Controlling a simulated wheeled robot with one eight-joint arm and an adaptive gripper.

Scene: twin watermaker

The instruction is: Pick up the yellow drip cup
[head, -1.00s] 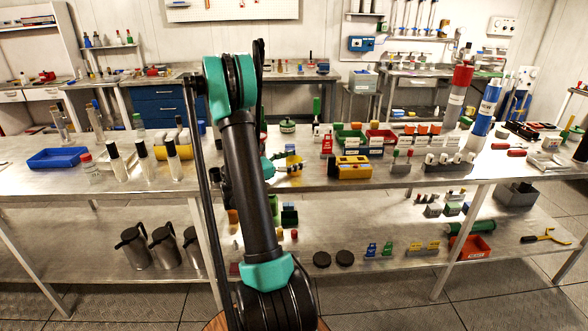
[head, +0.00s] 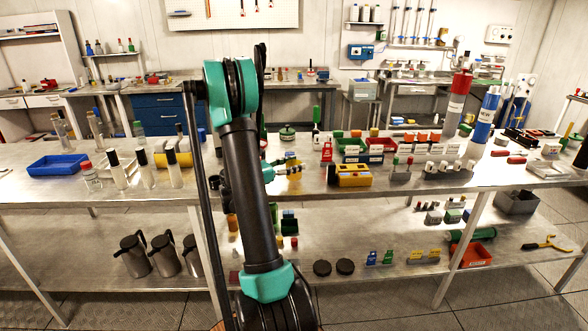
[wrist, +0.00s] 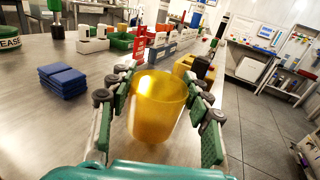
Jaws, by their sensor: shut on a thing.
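The yellow drip cup (wrist: 158,105) is a translucent yellow cup, in the middle of the wrist view. My gripper (wrist: 160,95) is shut on it, with a green-padded finger against each side. The cup appears upright. Its base is low in the wrist view, and I cannot tell surely whether it touches the bench. In the head view my gripper (head: 288,168) is beyond my arm, over the bench, and only a small bit of yellow shows at it; my arm hides part of that area.
Blue stacked pads (wrist: 63,83) lie left of the cup on the steel bench. A yellow block holder (head: 353,176), a red tag (head: 327,151) and green and red bins stand to the right in the head view. Bare bench lies in front of the blue tray (head: 57,165).

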